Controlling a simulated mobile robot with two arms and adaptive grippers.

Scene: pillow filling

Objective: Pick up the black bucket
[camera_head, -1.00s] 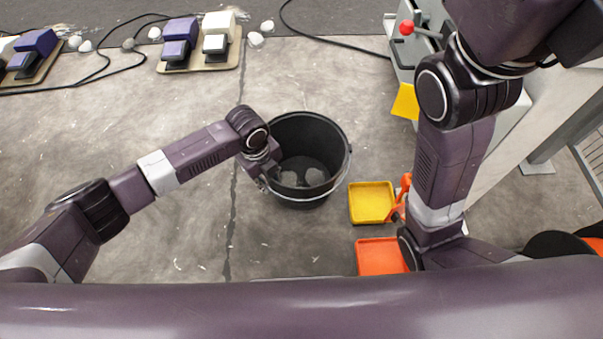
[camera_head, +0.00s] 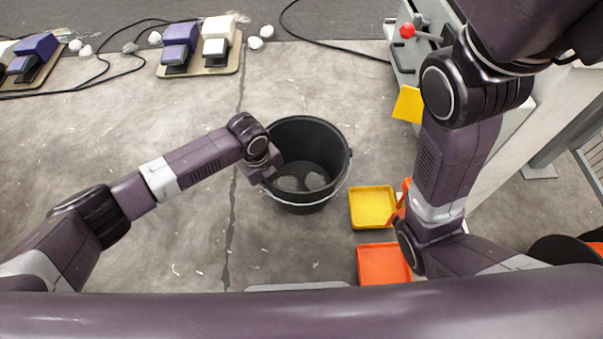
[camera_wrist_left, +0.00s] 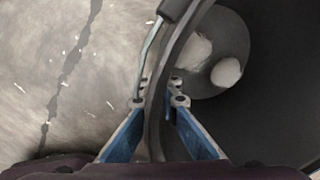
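The black bucket (camera_head: 325,150) stands upright on the concrete floor in the middle of the head view, its wire handle lowered toward the front. Pale lumps lie at its bottom. My left gripper (camera_head: 265,186) is at the bucket's left rim. In the left wrist view the bucket's rim (camera_wrist_left: 180,45) runs between my left gripper's two blue fingers (camera_wrist_left: 158,98), one on each side; whether they press on it is unclear. The handle wire and its dark grip also show there. My right arm is at the right; its gripper is hidden.
A yellow tray (camera_head: 373,207) and an orange tray (camera_head: 384,264) lie right of the bucket. A grey machine with a red knob (camera_head: 407,30) stands behind right. Pedal boards (camera_head: 205,68) and black cables lie at the back. Floor left of the bucket is clear.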

